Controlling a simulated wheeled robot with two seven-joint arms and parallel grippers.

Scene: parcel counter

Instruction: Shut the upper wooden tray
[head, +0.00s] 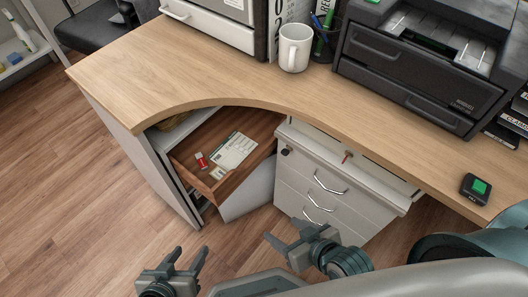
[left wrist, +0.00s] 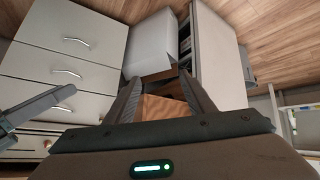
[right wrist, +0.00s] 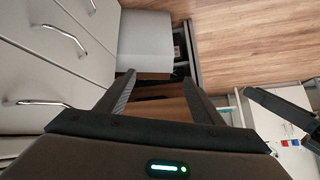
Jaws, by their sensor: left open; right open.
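The upper wooden tray (head: 210,185) is pulled out from under the counter, with brown sides and a light front edge. A paper form (head: 235,150), a red item (head: 201,160) and a small card lie in it. Brown wood shows between the fingers in the left wrist view (left wrist: 165,105) and the right wrist view (right wrist: 170,109). My left gripper (head: 187,254) is open and empty, below and in front of the tray, apart from it. My right gripper (head: 283,229) is open and empty, in front of the white drawer unit, to the right of the tray.
A white drawer unit (head: 322,190) with metal handles stands right of the tray. The wooden counter (head: 215,65) overhangs both and carries a white mug (head: 295,47), a pen holder and a black printer (head: 415,70). The floor (head: 75,185) at left is clear.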

